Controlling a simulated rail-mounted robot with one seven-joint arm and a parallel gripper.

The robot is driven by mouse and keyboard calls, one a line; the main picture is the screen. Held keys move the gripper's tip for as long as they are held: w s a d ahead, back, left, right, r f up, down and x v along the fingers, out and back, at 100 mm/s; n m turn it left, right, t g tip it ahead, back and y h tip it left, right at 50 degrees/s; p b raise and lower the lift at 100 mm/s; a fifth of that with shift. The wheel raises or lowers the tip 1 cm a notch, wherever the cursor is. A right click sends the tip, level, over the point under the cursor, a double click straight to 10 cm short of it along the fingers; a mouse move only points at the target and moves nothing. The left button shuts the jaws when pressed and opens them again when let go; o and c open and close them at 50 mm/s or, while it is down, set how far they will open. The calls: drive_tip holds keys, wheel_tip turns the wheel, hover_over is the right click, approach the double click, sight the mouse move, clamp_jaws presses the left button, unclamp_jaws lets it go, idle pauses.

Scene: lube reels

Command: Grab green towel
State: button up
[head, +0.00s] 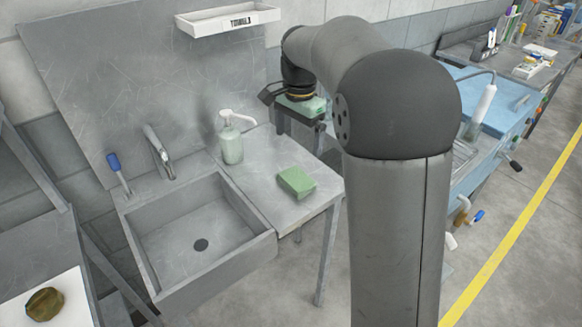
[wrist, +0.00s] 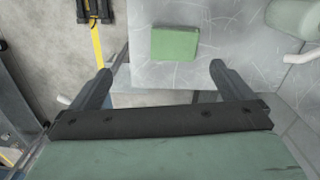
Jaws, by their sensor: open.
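The green towel (head: 296,182) is a small folded block lying flat on the metal counter to the right of the sink. It also shows in the wrist view (wrist: 175,42), upper middle, beyond the fingertips. My gripper (head: 293,112) is above and behind the towel in the head view, held up at the end of my arm. In the wrist view my gripper (wrist: 161,78) has its two dark fingers wide apart, with nothing between them. The towel is apart from both fingers.
A green soap bottle (head: 231,142) with a white pump stands behind the towel. The sink (head: 200,235) with its tap (head: 158,150) is on the left. A white shelf labelled for towels (head: 228,20) hangs on the wall. A blue-topped bench (head: 490,100) is on the right.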

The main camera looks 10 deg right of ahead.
drive_tip(key=w+m, duration=0.1)
drive_tip(key=w, duration=0.3)
drive_tip(key=p, duration=0.1)
hover_over(297, 178)
drive_tip(key=f, duration=1)
drive_tip(key=shift+s+a+f, duration=0.15)
drive_tip(key=shift+s+f, duration=0.05)
drive_tip(key=shift+f, duration=0.2)
drive_tip(key=shift+w+f+p, duration=0.15)
drive_tip(key=shift+f+p, duration=0.2)
drive_tip(key=shift+f, duration=1.25)
drive_tip(key=shift+w+f+p, duration=0.1)
drive_tip(key=shift+f+p, duration=0.2)
drive_tip(key=shift+f, duration=1.25)
drive_tip(key=c, duration=0.7)
